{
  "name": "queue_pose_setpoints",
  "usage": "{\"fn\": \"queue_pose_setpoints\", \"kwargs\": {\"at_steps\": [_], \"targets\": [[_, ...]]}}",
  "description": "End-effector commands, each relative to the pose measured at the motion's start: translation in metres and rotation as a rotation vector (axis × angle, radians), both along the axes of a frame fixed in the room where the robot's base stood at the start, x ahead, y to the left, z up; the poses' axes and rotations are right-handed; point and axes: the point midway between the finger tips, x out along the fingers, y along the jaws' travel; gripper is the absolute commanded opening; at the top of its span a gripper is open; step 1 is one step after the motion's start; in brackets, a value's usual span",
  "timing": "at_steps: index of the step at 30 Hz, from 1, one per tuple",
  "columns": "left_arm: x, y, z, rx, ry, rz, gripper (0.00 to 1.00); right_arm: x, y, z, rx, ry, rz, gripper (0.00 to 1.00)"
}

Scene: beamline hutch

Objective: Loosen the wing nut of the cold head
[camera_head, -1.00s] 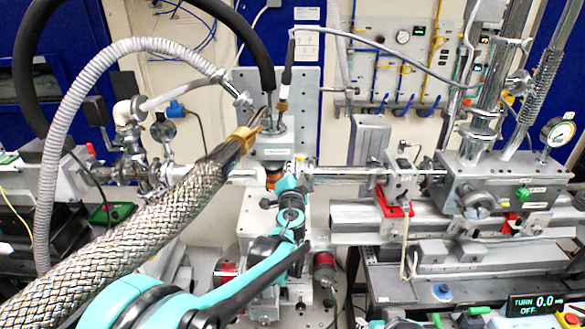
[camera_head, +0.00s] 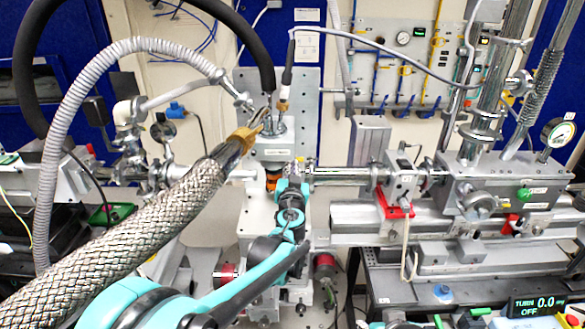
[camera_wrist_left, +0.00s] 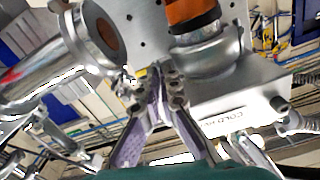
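The cold head is a grey block (camera_head: 272,150) in the middle of the head view, with an orange band (camera_head: 273,178) under it. In the left wrist view its labelled plate (camera_wrist_left: 235,112) shows turned over, next to the orange band (camera_wrist_left: 192,14) and a metal collar. My left gripper (camera_head: 297,168) is at the beam pipe joint, just right of the orange band. I cannot make out the wing nut, nor whether a small part lies between the tips. My right gripper is out of view.
The beam pipe (camera_head: 345,172) runs right to a clamp with a red base (camera_head: 393,208) and a metal chamber (camera_head: 500,190). A display (camera_head: 537,305) at bottom right reads TURN 0.0, OFF.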

Motion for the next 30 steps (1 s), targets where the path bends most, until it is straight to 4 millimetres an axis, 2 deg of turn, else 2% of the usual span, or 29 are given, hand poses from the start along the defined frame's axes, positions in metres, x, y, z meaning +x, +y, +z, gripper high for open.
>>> {"fn": "queue_pose_setpoints", "kwargs": {"at_steps": [17,19,30], "targets": [[0.0004,0.0005,0.0001,-0.033,0.000,0.001,0.00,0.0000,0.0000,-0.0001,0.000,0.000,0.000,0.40],[0.0004,0.0005,0.0001,-0.032,0.000,0.001,0.12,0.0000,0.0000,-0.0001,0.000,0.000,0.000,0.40],[-0.0055,-0.0002,0.0002,-0.032,0.000,0.000,0.12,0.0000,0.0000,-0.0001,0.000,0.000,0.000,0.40]]}}
